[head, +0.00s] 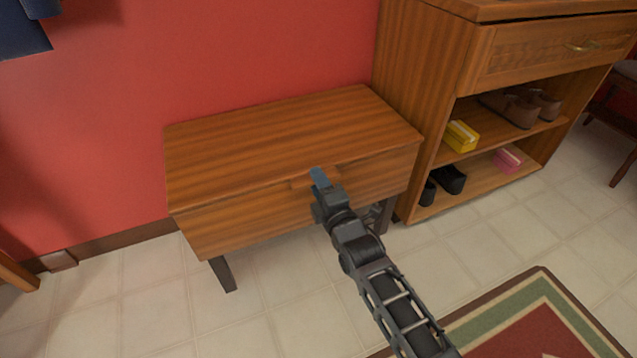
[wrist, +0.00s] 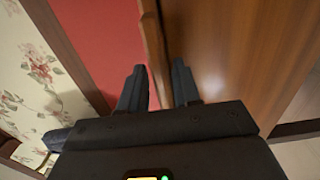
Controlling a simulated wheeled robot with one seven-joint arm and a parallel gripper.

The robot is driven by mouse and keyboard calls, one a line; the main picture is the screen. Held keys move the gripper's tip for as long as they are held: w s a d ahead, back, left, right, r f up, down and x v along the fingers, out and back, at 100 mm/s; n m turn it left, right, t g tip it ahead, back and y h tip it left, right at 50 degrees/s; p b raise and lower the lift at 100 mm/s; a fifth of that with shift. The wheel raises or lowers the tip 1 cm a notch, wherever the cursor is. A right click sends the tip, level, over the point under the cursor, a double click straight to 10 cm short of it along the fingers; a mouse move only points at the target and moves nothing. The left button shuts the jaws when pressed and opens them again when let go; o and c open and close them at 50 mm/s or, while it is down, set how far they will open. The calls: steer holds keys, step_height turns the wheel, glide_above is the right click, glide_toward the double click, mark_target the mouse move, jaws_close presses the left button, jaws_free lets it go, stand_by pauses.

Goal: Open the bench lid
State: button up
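The wooden bench (head: 230,228) stands against the red wall, with dark legs. Its lid (head: 285,130) lies flat and closed on top. A small notch or tab (head: 300,184) shows in the middle of the front, partly hidden by my gripper. My gripper (head: 320,178) is at the lid's front edge, near that tab. In the wrist view, the fingers of my gripper (wrist: 158,88) are apart, with nothing visibly held. A wooden edge (wrist: 155,45) runs up between them, and a wooden surface (wrist: 235,60) fills the right. I cannot tell if a finger touches the wood.
A taller wooden shoe cabinet (head: 430,100) stands close to the bench's right. It holds brown shoes (head: 515,108), a yellow box (head: 460,137), a pink box (head: 507,158) and dark shoes (head: 450,179). A bordered rug (head: 540,320) lies at the lower right. Tiled floor in front is clear.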

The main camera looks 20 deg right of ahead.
jaws_close()
stand_by(0.4)
